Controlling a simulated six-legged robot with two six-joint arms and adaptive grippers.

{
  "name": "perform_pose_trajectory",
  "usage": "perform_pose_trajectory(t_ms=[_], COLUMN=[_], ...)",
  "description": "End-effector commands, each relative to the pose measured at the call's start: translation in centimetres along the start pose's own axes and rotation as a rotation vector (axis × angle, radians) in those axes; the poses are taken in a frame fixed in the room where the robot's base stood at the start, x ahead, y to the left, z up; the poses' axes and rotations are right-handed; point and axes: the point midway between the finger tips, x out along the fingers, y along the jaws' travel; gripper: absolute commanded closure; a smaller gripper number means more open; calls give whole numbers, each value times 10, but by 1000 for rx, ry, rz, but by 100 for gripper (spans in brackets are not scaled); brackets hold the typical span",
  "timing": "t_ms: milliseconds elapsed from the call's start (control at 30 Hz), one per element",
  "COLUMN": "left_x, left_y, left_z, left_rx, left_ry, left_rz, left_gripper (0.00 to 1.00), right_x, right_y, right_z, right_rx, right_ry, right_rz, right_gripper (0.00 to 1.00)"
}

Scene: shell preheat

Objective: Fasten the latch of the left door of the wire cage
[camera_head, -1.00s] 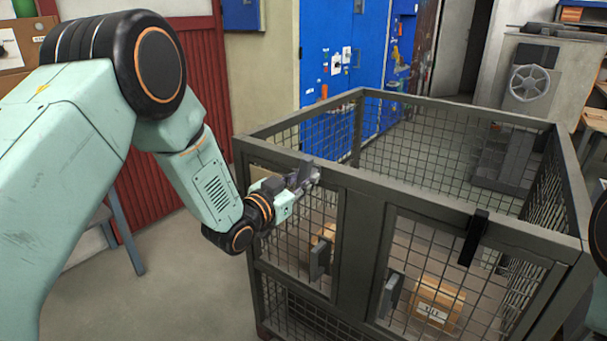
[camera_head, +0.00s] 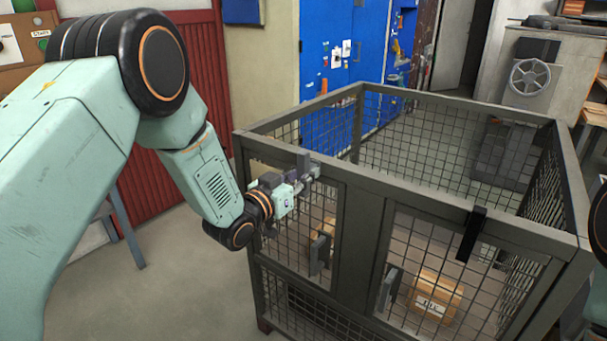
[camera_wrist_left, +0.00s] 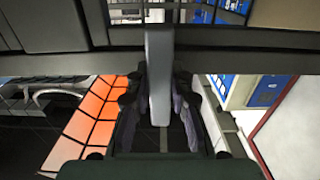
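The wire cage (camera_head: 420,205) has a grey frame and mesh sides. Its left door (camera_head: 290,225) stands in line with the front, with a dark handle (camera_head: 320,253) on it. My left gripper (camera_head: 310,173) is at the top rail above this door. In the left wrist view, the left door's latch, a light grey bar (camera_wrist_left: 160,70), runs between the fingertips of my left gripper (camera_wrist_left: 161,95), which look closed on its sides. In the head view the gripper mostly hides this latch. My right gripper is out of view.
The right door (camera_head: 430,270) has a black latch (camera_head: 471,235) hanging over the top rail. A cardboard box (camera_head: 437,297) is inside the cage. A blue cabinet (camera_head: 340,50) stands behind.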

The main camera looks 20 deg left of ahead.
Motion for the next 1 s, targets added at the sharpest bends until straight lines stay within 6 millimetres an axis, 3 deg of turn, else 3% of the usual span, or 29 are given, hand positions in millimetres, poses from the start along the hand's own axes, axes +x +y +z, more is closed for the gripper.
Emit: perform_pose_trajectory(t_ms=[267,633,767,1000], left_x=[0,-6,-22,-71], left_y=[0,-1,-1,-2], left_z=[0,0,0,0], left_rx=[0,-1,-2,-6], left_ry=[0,-1,-1,0], left_rz=[0,-2,-3,-5], left_gripper=[57,57,57,57], right_x=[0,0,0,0], right_y=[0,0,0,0], right_z=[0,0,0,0], right_rx=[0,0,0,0], right_ry=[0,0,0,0], right_rz=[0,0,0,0], right_gripper=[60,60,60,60])
